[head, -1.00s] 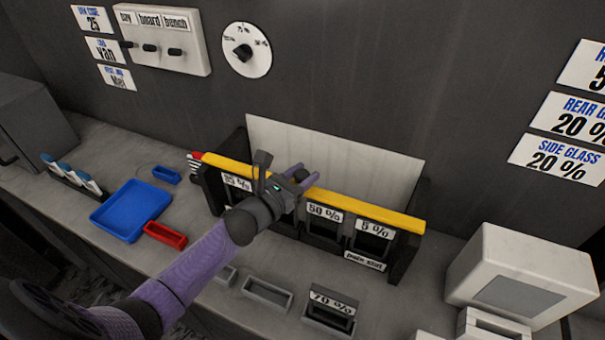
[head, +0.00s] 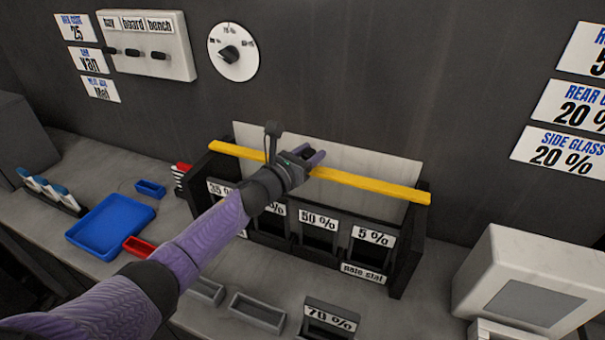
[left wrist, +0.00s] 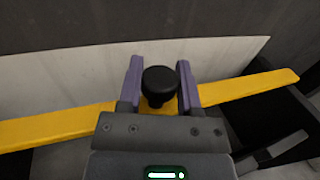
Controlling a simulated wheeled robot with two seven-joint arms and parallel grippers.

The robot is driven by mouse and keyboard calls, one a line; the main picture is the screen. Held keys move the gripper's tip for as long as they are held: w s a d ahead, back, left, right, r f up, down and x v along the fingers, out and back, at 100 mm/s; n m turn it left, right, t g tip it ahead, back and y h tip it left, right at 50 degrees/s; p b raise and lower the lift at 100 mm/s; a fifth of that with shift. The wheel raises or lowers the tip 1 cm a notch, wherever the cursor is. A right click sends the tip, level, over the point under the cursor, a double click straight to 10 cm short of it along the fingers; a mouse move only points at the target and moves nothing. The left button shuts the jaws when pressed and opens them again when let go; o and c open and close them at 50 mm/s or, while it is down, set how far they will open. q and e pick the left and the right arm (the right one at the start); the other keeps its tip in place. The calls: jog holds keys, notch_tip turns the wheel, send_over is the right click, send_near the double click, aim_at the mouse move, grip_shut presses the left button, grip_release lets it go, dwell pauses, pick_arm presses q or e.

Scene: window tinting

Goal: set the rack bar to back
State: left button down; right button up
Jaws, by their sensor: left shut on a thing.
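The yellow rack bar (head: 368,183) spans the black rack (head: 408,240) across its top, toward the back side near the white panel (head: 350,160). My left gripper (head: 314,159) is at the bar's middle. In the left wrist view the bar (left wrist: 50,128) runs across under the gripper (left wrist: 160,80), whose purple fingers are on both sides of a black knob (left wrist: 159,84) on the bar. The gripper is shut on this knob. The arm hides part of the rack's left slots. My right gripper is in neither view.
Slots labelled 35 %, 50 % and 5 % (head: 373,237) face front. A 70 % holder (head: 328,318) and grey trays (head: 257,312) lie in front. A blue tray (head: 110,225) is at left, a white box (head: 520,280) at right. The wall has a dial (head: 233,52).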

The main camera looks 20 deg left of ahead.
pick_arm(q)
jog(key=c, duration=0.6)
grip_release()
jog(key=shift+w, duration=0.1)
jog(key=o, duration=0.3)
jog(key=shift+w, duration=0.15)
jog(key=shift+s, duration=0.2)
jog(key=p+v, duration=0.1)
jog(key=v, duration=0.8)
jog(key=shift+s+a, duration=0.1)
jog(key=shift+s, duration=0.25)
